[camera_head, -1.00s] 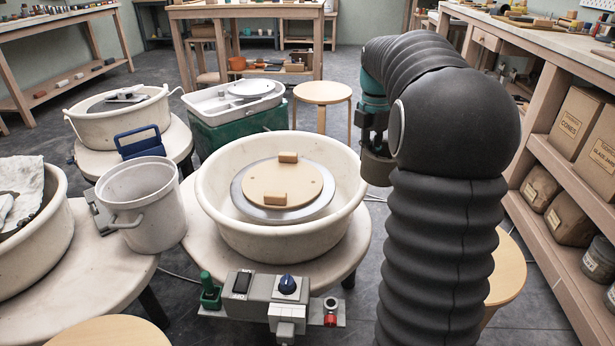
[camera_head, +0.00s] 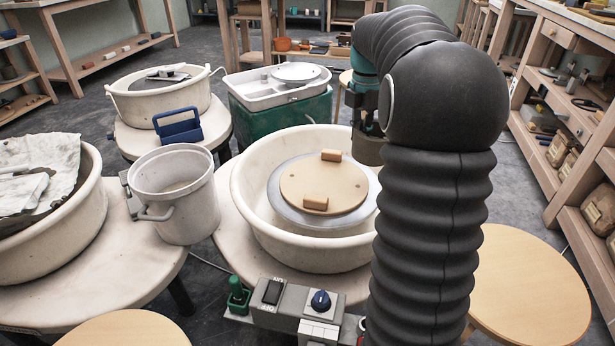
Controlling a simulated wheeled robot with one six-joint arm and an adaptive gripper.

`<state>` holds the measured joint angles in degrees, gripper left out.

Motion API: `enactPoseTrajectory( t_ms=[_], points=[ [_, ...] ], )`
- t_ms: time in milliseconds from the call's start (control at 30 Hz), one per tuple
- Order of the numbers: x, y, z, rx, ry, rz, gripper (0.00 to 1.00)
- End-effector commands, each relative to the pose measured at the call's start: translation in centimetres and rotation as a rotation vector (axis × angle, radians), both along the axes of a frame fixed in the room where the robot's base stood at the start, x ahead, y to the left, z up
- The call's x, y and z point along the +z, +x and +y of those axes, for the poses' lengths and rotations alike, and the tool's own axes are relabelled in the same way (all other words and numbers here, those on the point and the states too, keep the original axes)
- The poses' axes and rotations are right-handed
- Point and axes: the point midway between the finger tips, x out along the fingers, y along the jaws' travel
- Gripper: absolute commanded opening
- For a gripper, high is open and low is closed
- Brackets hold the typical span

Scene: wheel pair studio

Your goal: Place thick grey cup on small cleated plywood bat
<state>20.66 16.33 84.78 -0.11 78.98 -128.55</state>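The small plywood bat (camera_head: 322,187) is a round tan disc with two wooden cleats on it. It lies on the grey wheel head inside the cream splash pan (camera_head: 262,222) at the middle. My gripper (camera_head: 367,140) hangs to the right of the bat, partly hidden behind my black arm. The thick grey cup (camera_head: 367,151) shows as a grey-brown form at the gripper's lower end, above the pan's right rim. The fingers appear closed around it, though the arm covers part of them.
A white bucket (camera_head: 178,195) stands left of the pan. Another splash pan with cloth (camera_head: 40,165) is at far left. A control box (camera_head: 297,306) sits in front. A round stool (camera_head: 528,285) and shelving (camera_head: 575,150) are on the right.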

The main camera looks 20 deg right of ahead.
Motion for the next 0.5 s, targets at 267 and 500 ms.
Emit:
enactPoseTrajectory(
  t_ms=[267,500],
  points=[
    [-2.9,3.0,3.3,-0.003,0.0,0.002,0.0],
    [-5.5,5.9,6.7,-0.004,0.0,0.002,0.0]
  ],
)
